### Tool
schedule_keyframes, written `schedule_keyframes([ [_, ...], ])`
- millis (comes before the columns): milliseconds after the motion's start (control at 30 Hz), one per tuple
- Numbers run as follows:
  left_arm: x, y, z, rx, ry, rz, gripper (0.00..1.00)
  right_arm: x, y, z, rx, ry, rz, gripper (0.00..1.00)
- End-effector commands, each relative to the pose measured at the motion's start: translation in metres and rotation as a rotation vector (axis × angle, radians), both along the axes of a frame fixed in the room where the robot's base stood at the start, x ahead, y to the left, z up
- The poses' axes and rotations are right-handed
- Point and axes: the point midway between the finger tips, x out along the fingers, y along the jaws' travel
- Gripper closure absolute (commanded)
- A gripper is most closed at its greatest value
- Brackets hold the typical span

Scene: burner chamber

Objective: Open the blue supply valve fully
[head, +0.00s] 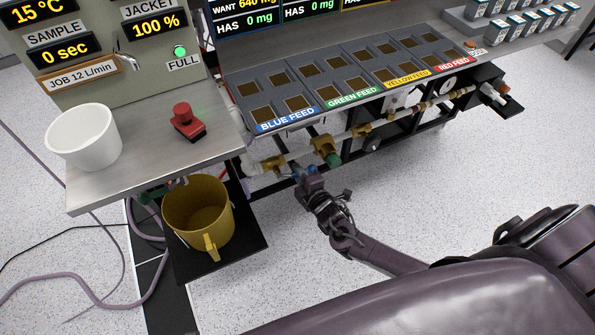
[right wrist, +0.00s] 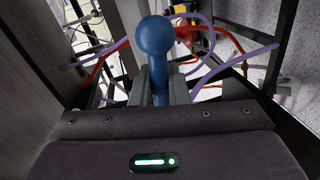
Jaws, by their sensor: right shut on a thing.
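The blue supply valve's handle (right wrist: 155,45) is a blue lever with a round knob, large in the right wrist view. My right gripper (right wrist: 158,88) is shut on the lever's shaft just below the knob. In the head view my right gripper (head: 308,175) is at the pipe under the blue feed panel, and only a bit of blue shows by its fingers. A brass valve body (head: 273,164) sits on the pipe to its left. How far the valve is turned cannot be told. My left gripper is not in view.
A green valve (head: 326,149) sits close to the right of my gripper on the same pipe. A yellow bucket (head: 199,213) stands on a black shelf to the left. Purple and red hoses (right wrist: 203,52) run behind the lever. The floor in front is clear.

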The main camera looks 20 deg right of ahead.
Motion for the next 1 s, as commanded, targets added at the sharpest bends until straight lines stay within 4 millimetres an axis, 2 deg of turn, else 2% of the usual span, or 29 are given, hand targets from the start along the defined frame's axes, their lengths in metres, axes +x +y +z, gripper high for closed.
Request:
schedule_keyframes([
  [233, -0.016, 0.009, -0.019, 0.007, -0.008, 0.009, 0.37, 0.0, -0.001, 0.008, -0.111, -0.004, 0.0, 1.0],
  [867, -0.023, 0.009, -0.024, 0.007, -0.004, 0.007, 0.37, 0.0, 0.0, 0.009, -0.158, -0.006, 0.001, 1.0],
  [900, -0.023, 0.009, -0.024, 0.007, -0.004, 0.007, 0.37, 0.0, 0.0, 0.009, -0.158, -0.006, 0.001, 0.81],
  [1000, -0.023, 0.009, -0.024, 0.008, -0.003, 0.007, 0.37, 0.0, 0.0, 0.009, -0.157, -0.006, 0.001, 0.68],
])
